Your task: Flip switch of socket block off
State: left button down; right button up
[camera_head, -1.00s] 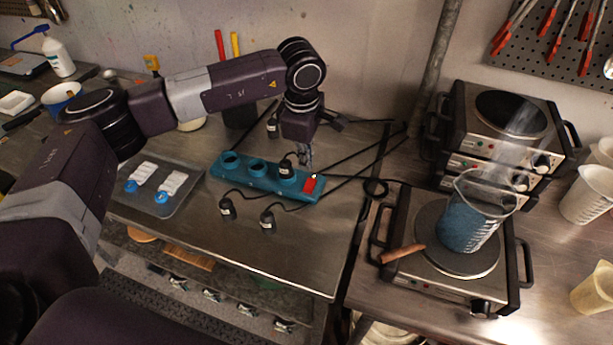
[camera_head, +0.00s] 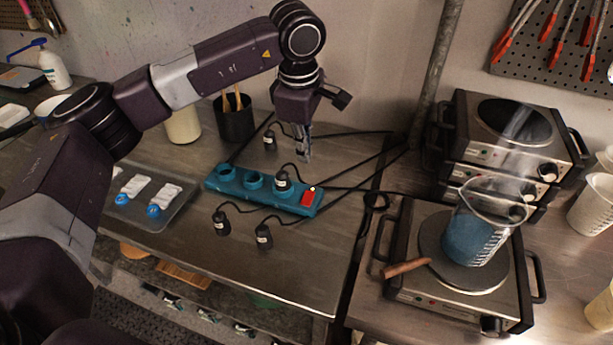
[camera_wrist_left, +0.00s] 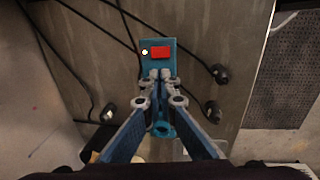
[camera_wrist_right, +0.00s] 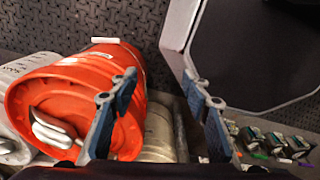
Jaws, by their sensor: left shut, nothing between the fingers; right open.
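The teal socket block (camera_head: 235,188) lies on the metal table, with one black plug (camera_head: 283,182) in a socket. Its red switch (camera_head: 308,199) is at the right end, beside a small bright white dot (camera_head: 312,188). Which way the switch is tilted I cannot tell. My left gripper (camera_head: 305,157) is shut and empty, pointing down above the switch end, apart from it. In the left wrist view its fingertips (camera_wrist_left: 160,74) cover part of the block, and the red switch (camera_wrist_left: 160,53) shows just beyond them. My right gripper (camera_wrist_right: 158,88) is open and empty, near an orange bucket (camera_wrist_right: 70,70).
Loose black plugs (camera_head: 264,237) and cables lie around the block. A tray (camera_head: 178,215) with white pieces is to the left. A dark cup (camera_head: 235,120) stands behind. At right, a hot plate (camera_head: 410,285) carries a beaker of blue liquid (camera_head: 470,235), near stacked hot plates (camera_head: 500,150).

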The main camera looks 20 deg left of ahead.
aim_at(309, 194)
pick_arm(q)
jog(key=w+b, duration=0.1)
jog(key=b, duration=0.6)
jog(key=shift+d+b, duration=0.1)
jog(key=shift+b, duration=0.2)
jog(key=shift+f, duration=0.1)
jog(key=f+p, duration=0.1)
jog(key=f, duration=0.3)
jog(key=w+f, duration=0.1)
jog(key=f, duration=0.4)
jog(key=f+p, duration=0.1)
jog(key=f, duration=0.3)
jog(key=shift+w+f+p, duration=0.25)
jog(key=shift+w+p, duration=0.1)
jog(key=shift+f, duration=0.1)
